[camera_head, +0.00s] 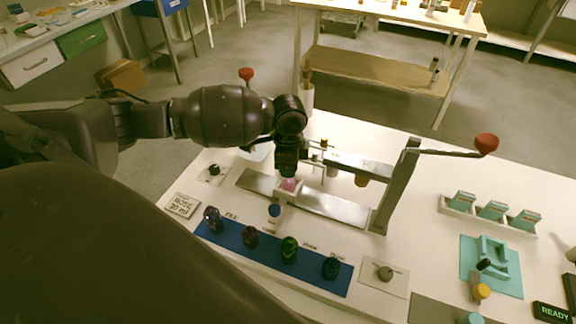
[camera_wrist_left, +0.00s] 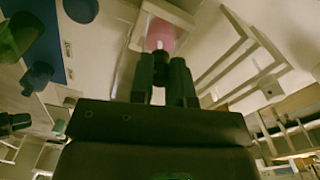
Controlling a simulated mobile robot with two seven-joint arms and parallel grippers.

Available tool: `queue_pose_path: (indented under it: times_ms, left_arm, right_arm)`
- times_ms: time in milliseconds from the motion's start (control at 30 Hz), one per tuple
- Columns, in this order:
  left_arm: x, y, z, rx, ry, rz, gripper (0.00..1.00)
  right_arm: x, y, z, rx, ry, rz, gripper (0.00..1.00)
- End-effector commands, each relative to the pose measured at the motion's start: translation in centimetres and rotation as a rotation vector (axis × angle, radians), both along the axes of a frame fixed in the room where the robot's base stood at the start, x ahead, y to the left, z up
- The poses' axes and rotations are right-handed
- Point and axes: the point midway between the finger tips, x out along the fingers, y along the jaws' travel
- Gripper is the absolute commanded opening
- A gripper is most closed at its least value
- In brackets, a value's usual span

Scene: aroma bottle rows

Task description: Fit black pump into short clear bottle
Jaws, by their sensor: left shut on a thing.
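My left gripper (camera_head: 287,176) points down over the press bench in the head view. In the left wrist view its fingers (camera_wrist_left: 165,82) are shut on a small black pump (camera_wrist_left: 160,54) with a pale tip. The short clear bottle with pink liquid (camera_head: 290,185) stands in a white holder below the fingers. It also shows in the wrist view (camera_wrist_left: 160,34), just beyond the pump's tip. The gripper partly hides the bottle in the head view. I cannot tell whether the tip is inside the bottle's mouth. My right gripper is not in view.
A grey metal frame (camera_head: 382,200) with a red-knobbed lever (camera_head: 486,143) stands right of the bottle. A blue mat (camera_head: 225,240) with several dark, coloured bottles lies in front. A teal tray (camera_head: 513,278) sits at the right.

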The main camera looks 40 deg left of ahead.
Motion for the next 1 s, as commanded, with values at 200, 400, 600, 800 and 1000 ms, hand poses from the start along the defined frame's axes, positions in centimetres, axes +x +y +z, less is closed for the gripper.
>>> queue_pose_path:
  times_ms: [200, 400, 600, 800, 1000]
  left_arm:
    - [-0.01, 0.00, -0.02, 0.000, 0.000, 0.000, 0.00]
    - [-0.01, 0.00, -0.01, 0.000, 0.000, 0.000, 0.46]
    - [0.00, 0.00, 0.00, 0.000, 0.000, 0.000, 0.47]
    - [0.00, 0.00, 0.00, 0.000, 0.000, 0.000, 0.68]
    - [0.00, 0.00, 0.00, 0.000, 0.000, 0.000, 0.68]
  right_arm:
    - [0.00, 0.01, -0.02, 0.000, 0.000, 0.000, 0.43]
    - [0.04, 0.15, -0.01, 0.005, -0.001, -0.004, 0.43]
    - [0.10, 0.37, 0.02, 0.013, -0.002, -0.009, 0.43]
    - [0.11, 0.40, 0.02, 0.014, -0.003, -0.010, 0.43]
    - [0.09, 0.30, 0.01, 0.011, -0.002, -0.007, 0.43]
